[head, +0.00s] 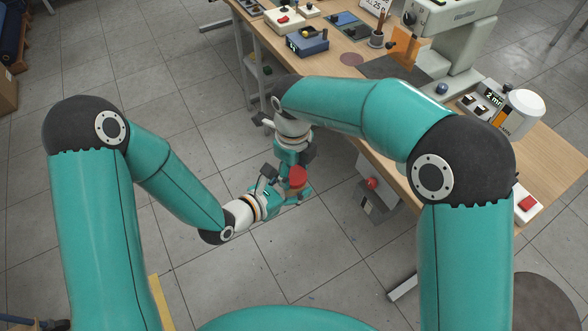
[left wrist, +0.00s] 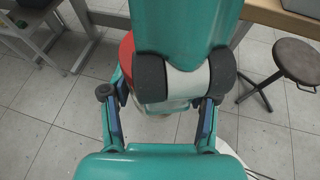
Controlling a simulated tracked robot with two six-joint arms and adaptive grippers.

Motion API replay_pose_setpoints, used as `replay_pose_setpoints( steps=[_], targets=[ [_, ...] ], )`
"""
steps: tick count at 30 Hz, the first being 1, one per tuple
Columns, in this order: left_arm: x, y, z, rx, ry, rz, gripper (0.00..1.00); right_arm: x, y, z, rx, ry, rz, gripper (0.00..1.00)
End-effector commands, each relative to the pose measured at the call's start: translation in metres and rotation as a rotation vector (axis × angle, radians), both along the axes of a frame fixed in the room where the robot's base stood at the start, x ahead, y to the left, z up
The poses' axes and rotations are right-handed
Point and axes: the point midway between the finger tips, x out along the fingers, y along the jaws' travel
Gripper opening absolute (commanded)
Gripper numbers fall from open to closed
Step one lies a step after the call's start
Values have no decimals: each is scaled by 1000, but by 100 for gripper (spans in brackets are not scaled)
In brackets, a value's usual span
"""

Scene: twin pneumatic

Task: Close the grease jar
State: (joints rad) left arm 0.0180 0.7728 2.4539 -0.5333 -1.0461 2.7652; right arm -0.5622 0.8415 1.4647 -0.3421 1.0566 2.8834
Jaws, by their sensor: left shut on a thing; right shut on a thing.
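The grease jar's red lid (head: 297,177) shows between my two grippers in the head view, in front of the bench edge. In the left wrist view the red lid (left wrist: 127,52) is partly hidden behind my right gripper and arm. My left gripper (head: 285,192) comes from the left and is shut on the jar, whose pale body (left wrist: 155,108) shows only a little between the fingers. My right gripper (head: 292,165) points down from above and is shut on the lid. Whether the lid is seated on the jar is hidden.
The wooden workbench (head: 335,70) runs along the right, holding small devices, a blue box (head: 307,41) and a large pale machine (head: 450,20). A red knob (head: 372,183) sits on a unit under the bench. A dark stool (left wrist: 298,60) stands right in the left wrist view.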

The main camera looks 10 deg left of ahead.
Motion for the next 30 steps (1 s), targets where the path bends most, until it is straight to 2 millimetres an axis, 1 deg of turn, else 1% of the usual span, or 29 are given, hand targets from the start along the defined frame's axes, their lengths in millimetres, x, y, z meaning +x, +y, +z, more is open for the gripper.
replay_pose_setpoints(
  steps=[1, 9, 10, 12, 14, 23, 26, 30],
  targets=[
    [-3, -2, -1, 2, 4, -8, 0, 3, 0, 2, 5, -11, -19, 45],
    [-3, -2, -1, 1, 5, -9, 0, 4, 0, 2, 5, -13, -24, 45],
    [-3, -2, -1, 1, 5, -9, 0, 4, 0, 2, 5, -13, -24, 64],
    [-3, -1, -1, 2, 5, -8, 0, 4, 0, 2, 4, -12, -24, 76],
    [-3, -1, -1, 1, 5, -6, 0, 4, 0, 2, 4, -11, -23, 84],
    [-1, -1, 0, 0, 2, -3, 0, 2, 0, 1, 1, -6, -22, 84],
    [-1, 0, 0, 0, 1, -2, 0, 2, 0, 8, 2, -7, -22, 84],
    [-1, 0, 0, -1, 0, -2, 0, 2, 0, 25, 3, -7, -22, 84]
  ],
)
